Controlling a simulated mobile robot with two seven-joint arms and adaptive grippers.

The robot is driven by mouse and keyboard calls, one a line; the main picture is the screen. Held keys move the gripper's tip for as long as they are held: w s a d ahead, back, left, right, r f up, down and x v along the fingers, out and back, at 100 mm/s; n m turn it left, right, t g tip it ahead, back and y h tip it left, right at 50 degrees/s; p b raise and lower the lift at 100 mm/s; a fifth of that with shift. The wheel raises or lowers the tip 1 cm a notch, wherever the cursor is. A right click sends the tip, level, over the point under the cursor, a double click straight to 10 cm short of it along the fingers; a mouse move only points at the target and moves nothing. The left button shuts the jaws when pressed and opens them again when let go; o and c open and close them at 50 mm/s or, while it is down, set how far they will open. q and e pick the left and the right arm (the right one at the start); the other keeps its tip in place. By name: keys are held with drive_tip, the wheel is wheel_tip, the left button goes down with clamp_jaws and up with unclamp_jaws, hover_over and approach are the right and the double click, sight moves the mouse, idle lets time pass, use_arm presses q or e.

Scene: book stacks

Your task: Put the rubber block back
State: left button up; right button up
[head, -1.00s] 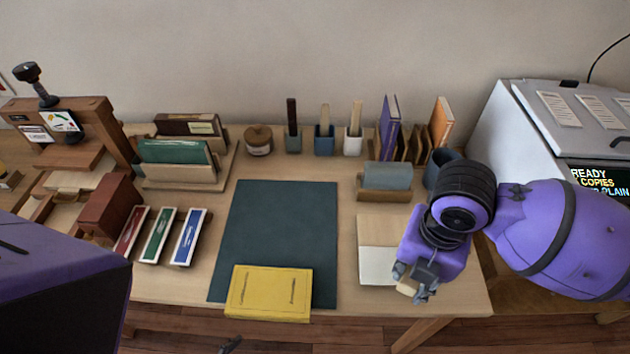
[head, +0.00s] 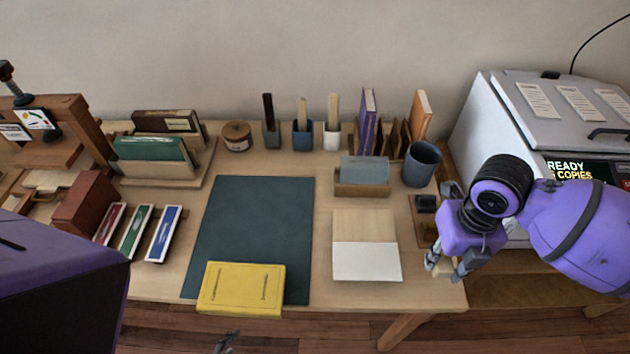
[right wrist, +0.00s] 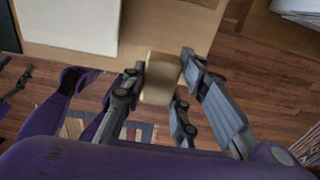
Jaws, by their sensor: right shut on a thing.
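My right gripper (head: 453,268) is at the table's right front corner. It is shut on a small tan block (head: 442,268), which I take for the rubber block. In the right wrist view the block (right wrist: 161,78) sits between the fingers of the right gripper (right wrist: 165,85), above the table's edge and the floor. My left gripper (head: 227,343) shows only as a dark tip at the bottom edge, too little to tell its state.
A white pad (head: 366,262) lies left of the right gripper. Behind the gripper is a wooden tray with a black object (head: 426,203), beside a grey-blue cup (head: 421,165). A copier (head: 490,115) stands right. A yellow book (head: 241,289) lies on the dark mat (head: 255,225).

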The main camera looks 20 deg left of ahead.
sight(447, 261)
drive_tip(key=w+f, duration=0.1)
drive_tip(key=w+d+f, duration=0.1)
drive_tip(key=f, duration=0.1)
drive_tip(key=w+d+f, duration=0.1)
drive_tip(key=f, duration=0.1)
drive_tip(key=shift+w+d+f, duration=0.1)
drive_tip(key=shift+f, duration=0.8)
drive_tip(key=shift+w+d+f, duration=0.1)
drive_tip(key=shift+f, duration=0.75)
drive_tip(key=shift+b, duration=0.3)
drive_tip(key=shift+f, duration=0.2)
drive_tip(key=o, duration=1.1)
drive_tip(key=shift+r, duration=0.1)
wheel_tip(447, 261, up, 12)
drive_tip(key=shift+p, duration=0.35)
drive_tip(key=shift+r, duration=0.1)
